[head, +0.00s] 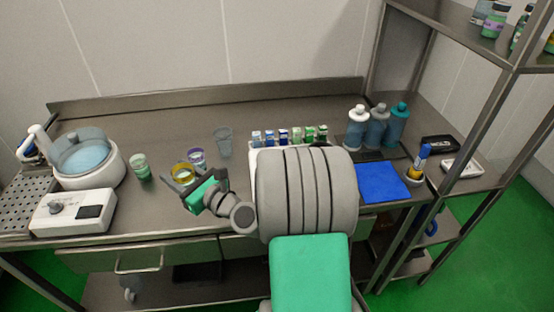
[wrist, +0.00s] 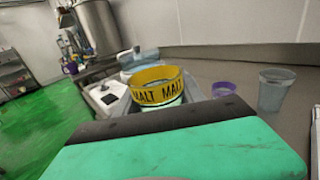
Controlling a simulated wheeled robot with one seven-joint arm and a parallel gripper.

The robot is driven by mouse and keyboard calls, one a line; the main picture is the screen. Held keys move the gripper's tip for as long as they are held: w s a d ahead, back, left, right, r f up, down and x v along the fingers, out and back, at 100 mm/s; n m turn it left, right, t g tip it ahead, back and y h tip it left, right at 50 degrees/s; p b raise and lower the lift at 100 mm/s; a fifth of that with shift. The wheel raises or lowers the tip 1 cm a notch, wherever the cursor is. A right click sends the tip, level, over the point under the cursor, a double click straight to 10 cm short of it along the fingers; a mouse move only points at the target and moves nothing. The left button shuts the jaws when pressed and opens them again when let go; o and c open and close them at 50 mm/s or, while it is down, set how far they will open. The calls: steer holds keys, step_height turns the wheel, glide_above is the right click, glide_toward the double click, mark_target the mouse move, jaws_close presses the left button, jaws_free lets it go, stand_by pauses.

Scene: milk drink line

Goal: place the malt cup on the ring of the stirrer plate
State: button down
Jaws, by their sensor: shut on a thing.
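The malt cup has a wide yellow band, and "MALT" is legible on it in the wrist view (wrist: 157,90). In the head view the cup (head: 182,172) is left of centre. My gripper (head: 183,178) is shut on it, with the jaws around its sides. Whether the cup's base touches the bench is hidden. The stirrer plate looks to be the white box (head: 48,221) with a knob and a dark square top at the bench's front left. It also shows behind the cup in the wrist view (wrist: 103,99). I cannot make out its ring. The cup is to its right, apart from it.
A round bath (head: 112,172) of blue liquid stands behind the white box. A green cup (head: 141,168) is between the bath and my gripper. A purple-banded cup (head: 197,157) and a clear cup (head: 223,142) stand close behind the malt cup. Several vials (head: 283,136) are further right.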

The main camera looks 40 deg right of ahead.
steer(key=s+d+r+m+h, duration=0.2)
steer(key=s+d+r+h, duration=0.15)
steer(key=d, duration=0.55)
steer(key=s+d+r+m+h, duration=0.2)
steer(key=d+r+m+h, duration=0.15)
steer(key=d, duration=0.55)
steer(key=shift+n+h, duration=0.3)
steer(key=shift+n, duration=0.05)
steer(key=w+d+f+b, duration=0.1)
steer(key=w+d+f, duration=0.1)
steer(key=d+f, duration=0.1)
steer(key=w+d+f+b, duration=0.1)
steer(key=w+d+f, duration=0.1)
steer(key=d, duration=0.3)
steer(key=w+d+f, duration=0.2)
steer(key=d+f, duration=0.2)
steer(key=f, duration=0.1)
steer(key=shift+d+f+b, duration=0.1)
steer(key=shift+d+b, duration=0.2)
steer(key=shift+b, duration=0.1)
step_height(320, 180, down, 3)
steer(key=shift+w+d+r, duration=0.1)
steer(key=shift+d+r, duration=0.05)
steer(key=shift+f, duration=0.4)
steer(key=shift+r, duration=0.1)
